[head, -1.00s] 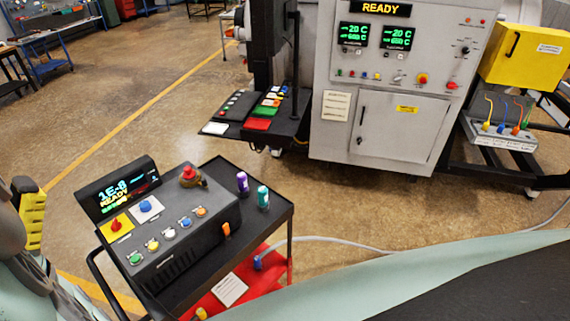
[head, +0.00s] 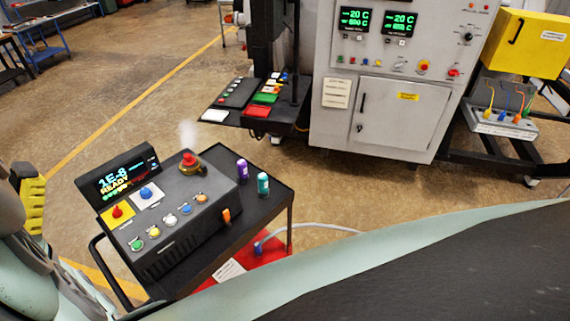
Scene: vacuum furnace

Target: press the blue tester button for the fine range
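The tester (head: 172,240) is a dark box with a tilted display (head: 118,172) reading "1E-8 READY". It stands on a black cart at left centre. A blue button (head: 185,209) sits in its front row, between a white button (head: 170,219) and an orange one (head: 200,198). A second blue button (head: 146,193) sits on a white plate, beside a red button (head: 117,211) on a yellow plate. The small labels are unreadable.
A red-topped fitting (head: 189,161) stands on the tester, with a faint white puff above it. Purple (head: 242,171) and teal (head: 263,184) bottles stand on the cart (head: 276,172). The furnace cabinet (head: 388,120) is behind. Open floor lies between.

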